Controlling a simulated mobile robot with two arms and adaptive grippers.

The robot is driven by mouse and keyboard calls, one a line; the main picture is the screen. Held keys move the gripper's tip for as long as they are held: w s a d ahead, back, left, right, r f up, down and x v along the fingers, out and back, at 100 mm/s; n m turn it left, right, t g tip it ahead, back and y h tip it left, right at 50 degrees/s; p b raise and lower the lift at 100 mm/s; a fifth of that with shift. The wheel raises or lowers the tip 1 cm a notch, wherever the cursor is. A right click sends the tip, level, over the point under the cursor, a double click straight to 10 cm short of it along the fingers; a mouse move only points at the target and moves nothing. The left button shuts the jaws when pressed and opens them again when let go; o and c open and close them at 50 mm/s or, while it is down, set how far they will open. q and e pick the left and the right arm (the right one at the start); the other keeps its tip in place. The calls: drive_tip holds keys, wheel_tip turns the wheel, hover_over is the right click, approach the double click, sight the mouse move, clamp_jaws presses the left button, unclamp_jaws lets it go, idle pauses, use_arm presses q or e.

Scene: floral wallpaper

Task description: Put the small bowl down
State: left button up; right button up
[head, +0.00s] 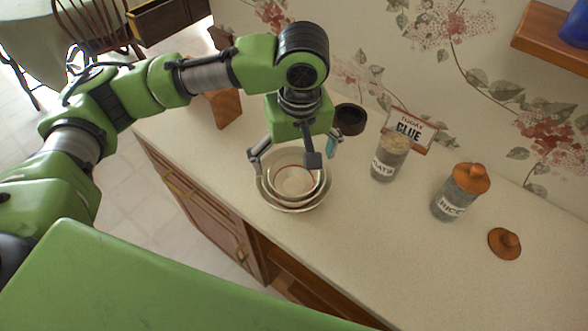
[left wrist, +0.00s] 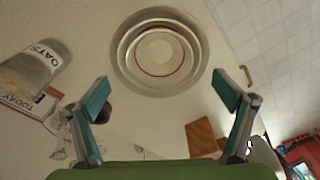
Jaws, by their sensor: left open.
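The small bowl (head: 294,181) is pale with a thin red line inside and sits nested within a larger pale bowl (head: 290,208) on the counter. In the left wrist view the small bowl (left wrist: 158,52) lies centred in the wider rims of the larger bowl (left wrist: 122,78). My left gripper (head: 293,158) is open above the nest, pointing down, with a finger toward each side. In the left wrist view the spread fingers (left wrist: 160,84) are apart with nothing between them; the bowls show beyond the tips. My right gripper is not in view.
The counter (head: 375,240) carries an oats jar (head: 389,160), a rice jar (head: 455,198) with an orange lid, a loose orange lid (head: 504,243), a small sign (head: 410,128) and a dark round pot (head: 349,119). The front edge drops off near the bowls.

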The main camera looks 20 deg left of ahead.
use_arm(q)
wheel_tip(320, 180, up, 8)
drive_tip(key=shift+s+d+f, duration=0.2)
drive_tip(key=shift+s+d, duration=0.1)
drive_tip(key=shift+s, duration=0.1)
idle(0.3)
